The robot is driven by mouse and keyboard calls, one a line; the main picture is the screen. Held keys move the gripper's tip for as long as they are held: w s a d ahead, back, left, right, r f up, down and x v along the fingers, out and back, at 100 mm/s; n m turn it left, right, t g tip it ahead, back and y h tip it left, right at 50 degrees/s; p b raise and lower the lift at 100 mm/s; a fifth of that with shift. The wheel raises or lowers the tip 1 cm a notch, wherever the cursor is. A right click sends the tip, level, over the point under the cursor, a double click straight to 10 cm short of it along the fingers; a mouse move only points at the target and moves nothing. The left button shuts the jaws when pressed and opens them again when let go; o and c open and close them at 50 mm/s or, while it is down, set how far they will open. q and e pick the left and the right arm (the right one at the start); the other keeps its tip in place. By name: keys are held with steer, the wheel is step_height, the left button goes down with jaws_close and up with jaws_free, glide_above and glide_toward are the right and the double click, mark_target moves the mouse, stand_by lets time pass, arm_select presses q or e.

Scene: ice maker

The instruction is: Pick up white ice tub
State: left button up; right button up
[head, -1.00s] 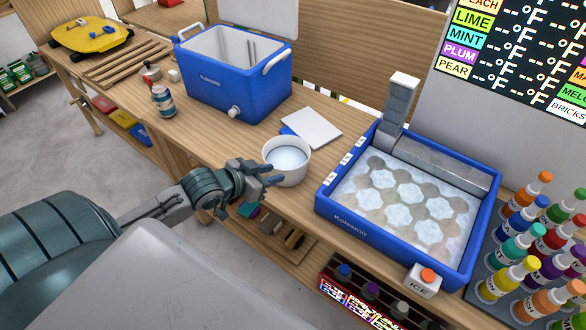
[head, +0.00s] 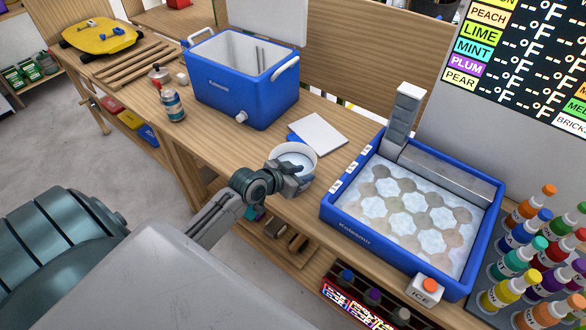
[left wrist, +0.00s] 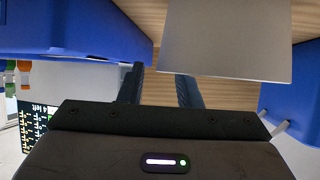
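The white ice tub (head: 306,153) is a small round white bowl, upright on the wooden counter between the blue cooler and the blue ice maker. My left gripper (head: 298,178) is at the tub's near side in the head view, its dark fingers overlapping the tub's front and hiding part of it. In the left wrist view the two fingers (left wrist: 160,88) stand apart with bare wood showing between them. I cannot make out the tub there, and I cannot tell whether the fingers touch it. My right gripper is in neither view.
The blue ice maker (head: 345,232) with ice stands just right of the tub. The blue cooler (head: 238,95) is behind left. A flat white board (head: 318,133) lies behind the tub. Several colored bottles (head: 530,250) stand at far right. The counter's front edge is close.

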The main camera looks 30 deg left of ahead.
arm_select(q)
steer(key=shift+w+d+f, duration=0.1)
steer(key=shift+w+f, duration=0.1)
steer(key=shift+w, duration=0.1)
steer(key=shift+c, duration=0.2)
jaws_close()
stand_by(1.1)
